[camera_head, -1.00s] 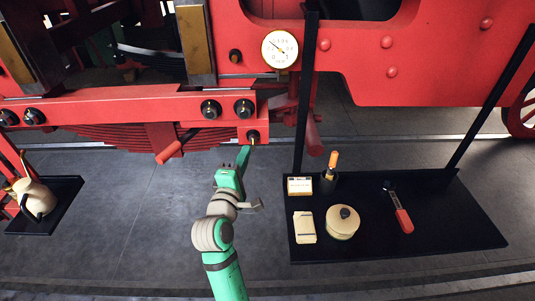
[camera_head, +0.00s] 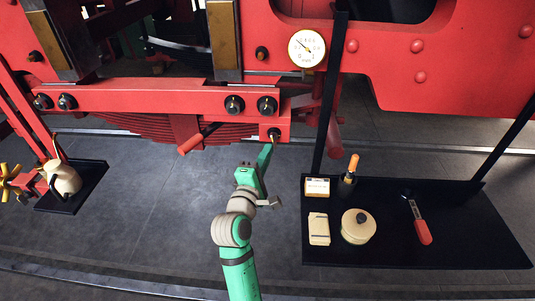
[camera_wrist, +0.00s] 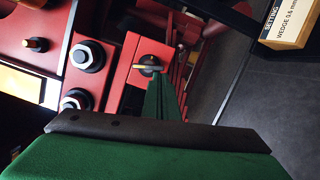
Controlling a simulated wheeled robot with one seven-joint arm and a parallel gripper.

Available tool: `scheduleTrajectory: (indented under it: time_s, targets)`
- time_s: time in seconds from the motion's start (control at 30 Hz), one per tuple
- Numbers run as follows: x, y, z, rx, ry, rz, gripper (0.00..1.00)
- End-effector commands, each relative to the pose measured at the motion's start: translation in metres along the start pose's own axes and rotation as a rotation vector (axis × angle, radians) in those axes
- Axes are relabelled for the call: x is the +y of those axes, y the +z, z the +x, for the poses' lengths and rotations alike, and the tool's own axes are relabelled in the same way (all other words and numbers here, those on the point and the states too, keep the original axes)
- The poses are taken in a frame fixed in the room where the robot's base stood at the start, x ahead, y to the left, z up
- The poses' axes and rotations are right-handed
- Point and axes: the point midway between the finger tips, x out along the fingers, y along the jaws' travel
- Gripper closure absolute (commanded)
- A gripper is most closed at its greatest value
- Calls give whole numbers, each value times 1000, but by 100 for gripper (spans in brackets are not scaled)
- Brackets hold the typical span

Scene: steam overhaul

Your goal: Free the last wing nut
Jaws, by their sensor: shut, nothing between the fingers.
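The wing nut (camera_head: 273,134) sits on the end block of the red beam (camera_head: 150,97), a dark round piece with a brass-coloured wing. In the wrist view the wing nut (camera_wrist: 149,67) shows its pale wing lying roughly crosswise on the red block. My gripper (camera_head: 269,147) is just below it in the head view, its fingers closed together and empty. In the wrist view my gripper (camera_wrist: 163,84) has its tips close beside the nut's right lower side. I cannot tell whether they touch it. Two large dark nuts (camera_wrist: 87,56) (camera_wrist: 76,100) sit on the beam nearby.
A black shelf (camera_head: 440,245) at right holds a cream pot (camera_head: 358,227), a labelled box (camera_head: 317,187), an orange-handled tool (camera_head: 352,164) and a red-handled tool (camera_head: 422,230). A black post (camera_head: 328,95) rises right of the nut. A red lever (camera_head: 191,144) juts out left.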

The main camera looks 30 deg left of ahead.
Motion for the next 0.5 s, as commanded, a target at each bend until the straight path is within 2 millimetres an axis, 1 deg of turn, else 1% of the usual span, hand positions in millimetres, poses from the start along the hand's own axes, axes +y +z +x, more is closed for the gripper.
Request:
scheduleTrajectory:
  time_s: [0.17, 0.23, 0.47, 0.5]
  targets:
    - [0, -1, 0, -1, 0, 0, 100]
    - [-1, -4, 0, -2, -1, 0, 100]
    - [-4, -32, -3, -7, -2, -2, 100]
    - [-5, -32, -9, -11, -3, -1, 100]
